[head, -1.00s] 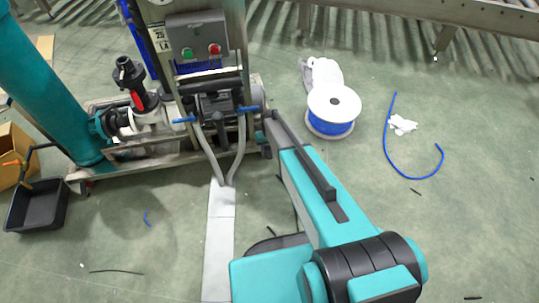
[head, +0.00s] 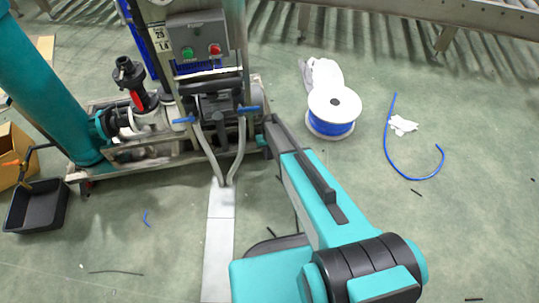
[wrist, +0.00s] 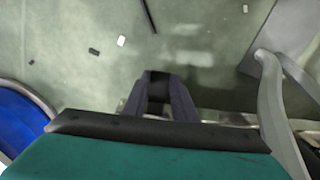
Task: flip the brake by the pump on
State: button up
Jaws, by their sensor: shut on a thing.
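The pump (head: 150,118) with a red handle sits on the steel frame at the left in the head view. In the wrist view my gripper (wrist: 158,78) has its dark fingers close together around a small black piece (wrist: 157,90). I cannot make out whether this piece is the brake. A pale metal rail (wrist: 235,119) runs just behind the fingers. In the head view my teal forearm reaches to the right end of the pump frame, and my fingers are hidden there. No brake shows clearly in the head view.
A control box (head: 200,50) with green and red buttons stands above. Grey hoses (head: 241,155) hang beside my arm. A blue-and-white spool (head: 333,110) stands to the right; a black tray (head: 36,207) lies at the left.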

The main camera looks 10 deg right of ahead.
jog(key=shift+s+f+t+b, duration=0.15)
jog(key=shift+t+b, duration=0.15)
jog(key=shift+b, duration=0.1)
jog(key=t+b, duration=0.1)
jog(key=f+t+b, duration=0.1)
jog(key=b, duration=0.1)
jog(key=shift+s+f, duration=0.2)
jog(key=shift+s, duration=0.2)
jog(key=f+t+b, duration=0.1)
jog(key=t+b, duration=0.1)
jog(key=b, duration=0.1)
jog(key=shift+t+b, duration=0.3)
jog(key=shift+t, duration=0.1)
jog(key=shift+w, duration=0.1)
jog(key=o, duration=1)
jog(key=shift+o, duration=0.2)
jog(key=p+v, duration=0.3)
jog(key=v, duration=1)
jog(key=shift+s+r, duration=0.25)
jog(key=shift+s, duration=0.15)
